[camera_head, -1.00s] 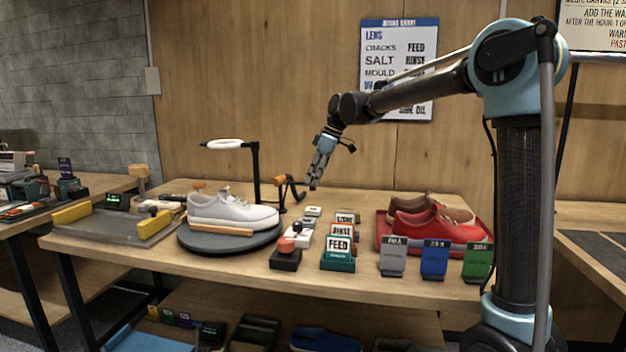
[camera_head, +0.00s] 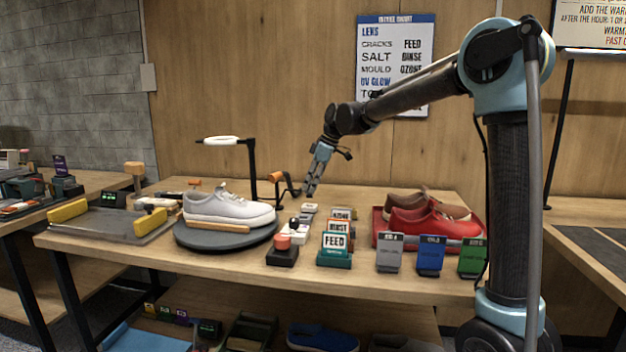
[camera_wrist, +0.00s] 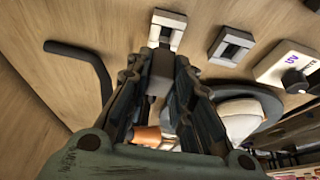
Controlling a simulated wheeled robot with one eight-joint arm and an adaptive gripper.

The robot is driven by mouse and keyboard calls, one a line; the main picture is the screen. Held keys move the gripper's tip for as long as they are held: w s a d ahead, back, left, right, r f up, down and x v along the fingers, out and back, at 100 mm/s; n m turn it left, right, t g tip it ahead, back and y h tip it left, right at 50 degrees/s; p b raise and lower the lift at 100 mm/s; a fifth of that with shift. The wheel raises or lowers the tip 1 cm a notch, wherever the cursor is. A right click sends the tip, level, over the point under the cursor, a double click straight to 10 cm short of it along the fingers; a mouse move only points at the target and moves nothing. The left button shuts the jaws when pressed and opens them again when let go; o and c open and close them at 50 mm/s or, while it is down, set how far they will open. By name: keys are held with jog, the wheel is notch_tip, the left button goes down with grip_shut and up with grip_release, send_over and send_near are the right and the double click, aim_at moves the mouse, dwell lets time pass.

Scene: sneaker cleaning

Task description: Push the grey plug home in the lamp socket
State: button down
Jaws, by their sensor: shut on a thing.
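My gripper (camera_head: 310,192) points down over the back of the table, right of the lamp (camera_head: 253,170), a black post with a white ring head. In the wrist view its fingers (camera_wrist: 160,95) are shut on the grey plug (camera_wrist: 161,68), a dark grey block. The plug's far end overlaps the near side of a pale socket with a dark opening (camera_wrist: 168,22). I cannot tell whether it is in the opening or just in front. A second, similar socket (camera_wrist: 222,57) is to its right and looks empty. In the head view the plug is too small to make out.
A white box with a black knob (camera_wrist: 290,80) is right of the sockets. A white sneaker (camera_head: 228,205) is on a round dark turntable (camera_head: 200,238). Labelled blocks such as FEED (camera_head: 335,243) stand in front. A red tray (camera_head: 378,240) with shoes is at the right.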

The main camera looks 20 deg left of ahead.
aim_at(311, 194)
jog(key=shift+f, duration=0.9)
jog(key=shift+s+f, duration=0.1)
jog(key=shift+f, duration=1.2)
dwell(1.1)
jog(key=c, duration=1.3)
grip_release()
jog(key=v, duration=1.2)
jog(key=shift+f, duration=0.1)
